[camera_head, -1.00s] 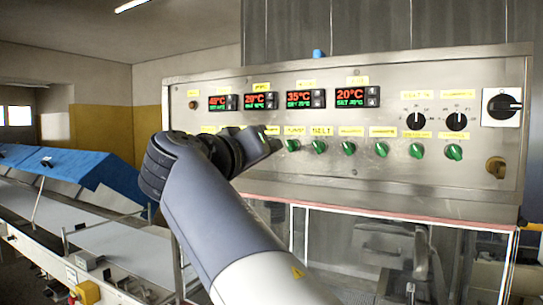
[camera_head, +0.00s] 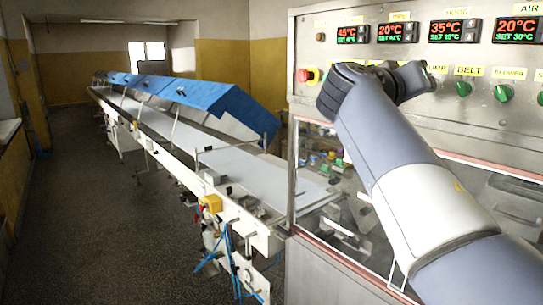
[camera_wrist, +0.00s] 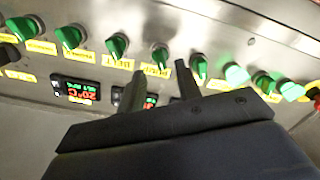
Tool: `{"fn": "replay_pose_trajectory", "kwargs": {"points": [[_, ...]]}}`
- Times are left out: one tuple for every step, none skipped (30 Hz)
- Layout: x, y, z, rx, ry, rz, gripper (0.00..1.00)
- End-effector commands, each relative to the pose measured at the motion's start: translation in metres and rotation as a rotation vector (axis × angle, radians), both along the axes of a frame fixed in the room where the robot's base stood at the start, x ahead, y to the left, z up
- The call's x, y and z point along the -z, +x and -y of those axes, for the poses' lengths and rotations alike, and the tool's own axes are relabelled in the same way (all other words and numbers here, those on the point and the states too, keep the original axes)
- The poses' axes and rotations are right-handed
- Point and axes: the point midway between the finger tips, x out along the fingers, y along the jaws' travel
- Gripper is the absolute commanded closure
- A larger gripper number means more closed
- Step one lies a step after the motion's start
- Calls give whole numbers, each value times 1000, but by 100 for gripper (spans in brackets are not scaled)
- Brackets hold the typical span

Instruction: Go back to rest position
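My gripper (camera_wrist: 158,72) shows in the wrist view with its two dark fingers apart and nothing between them. It is in front of the control panel (camera_head: 300,40), close to a row of green knobs (camera_wrist: 117,46). I cannot tell whether a finger touches the panel. In the head view my arm reaches up from the lower right, bent at the top, with its end (camera_head: 428,76) under the red and green temperature displays (camera_head: 390,32). The fingertips are too small to make out there.
A red emergency button (camera_head: 307,75) sits at the panel's left. Below the panel is a glazed enclosure (camera_head: 335,245). A long conveyor (camera_head: 235,163) with blue covers (camera_head: 225,103) runs back on the left. The dark floor (camera_head: 90,210) left of it is clear.

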Motion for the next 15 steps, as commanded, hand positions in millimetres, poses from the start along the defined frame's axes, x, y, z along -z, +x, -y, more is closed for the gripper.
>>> {"fn": "replay_pose_trajectory", "kwargs": {"points": [[-2, 6, 8, 5, 0, -3, 67], [-2, 8, 12, 4, 1, -2, 67], [-2, 12, 17, 3, 1, -2, 67], [-2, 15, 20, 3, 0, -3, 67], [-2, 18, 23, 2, 0, -2, 67], [-2, 21, 27, 3, 0, -3, 67], [-2, 23, 30, 3, -1, -2, 67], [-2, 24, 32, 1, 0, -1, 67], [-1, 26, 34, 1, 0, -1, 67], [-1, 27, 36, 2, 1, -1, 67], [0, 27, 36, 1, 4, 4, 67], [0, 27, 35, 0, 10, 13, 67], [0, 27, 35, 0, 12, 16, 67], [0, 27, 35, -1, 15, 18, 67], [0, 27, 35, -1, 16, 20, 67]]}}
